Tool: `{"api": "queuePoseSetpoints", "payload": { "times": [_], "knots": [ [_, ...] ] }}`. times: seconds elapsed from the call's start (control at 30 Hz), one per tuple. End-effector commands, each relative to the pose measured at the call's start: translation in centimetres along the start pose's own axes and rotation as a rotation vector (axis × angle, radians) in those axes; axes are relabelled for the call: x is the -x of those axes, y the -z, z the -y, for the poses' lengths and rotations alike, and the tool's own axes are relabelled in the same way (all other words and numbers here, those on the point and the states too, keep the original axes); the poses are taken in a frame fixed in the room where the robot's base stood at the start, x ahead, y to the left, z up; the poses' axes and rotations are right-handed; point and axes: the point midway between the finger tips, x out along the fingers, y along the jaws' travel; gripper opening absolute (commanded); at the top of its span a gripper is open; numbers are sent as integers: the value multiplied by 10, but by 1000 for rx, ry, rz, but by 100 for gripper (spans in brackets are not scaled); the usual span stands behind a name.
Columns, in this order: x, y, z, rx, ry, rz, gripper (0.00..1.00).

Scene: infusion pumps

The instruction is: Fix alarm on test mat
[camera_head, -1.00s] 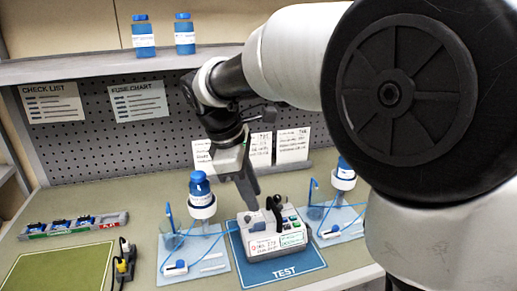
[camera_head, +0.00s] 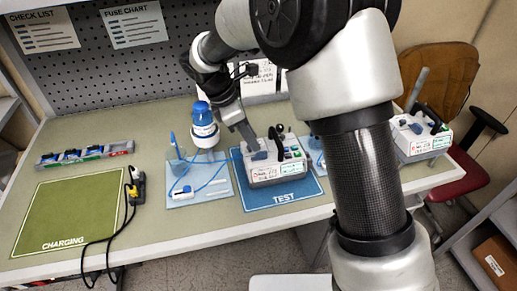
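A white and grey infusion pump (camera_head: 274,170) with a black handle and a lit front panel stands upright on the blue TEST mat (camera_head: 285,196). My gripper (camera_head: 257,148) reaches down from behind at the pump's upper left. Its fingertips are close to the pump's top; I cannot tell whether they touch it. The fingers are seen side-on, so their opening is hidden. A second pump (camera_head: 422,136) with a black handle stands at the right end of the table, partly hidden by my arm.
A blue-capped bottle (camera_head: 203,120) stands on a light-blue tray (camera_head: 185,196) left of the mat. Another tray is mostly hidden by my arm. A fuse rack (camera_head: 85,155), a green CHARGING mat (camera_head: 68,212) and a black cable (camera_head: 128,212) are left. A red chair (camera_head: 455,170) stands right.

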Motion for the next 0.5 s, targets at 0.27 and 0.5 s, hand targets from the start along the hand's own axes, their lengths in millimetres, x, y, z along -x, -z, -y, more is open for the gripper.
{"api": "queuePoseSetpoints", "payload": {
  "times": [0.27,0.5],
  "knots": [
    [-46,0,0,1,2,1,27],
    [-56,0,0,-1,0,0,27]
  ]
}}
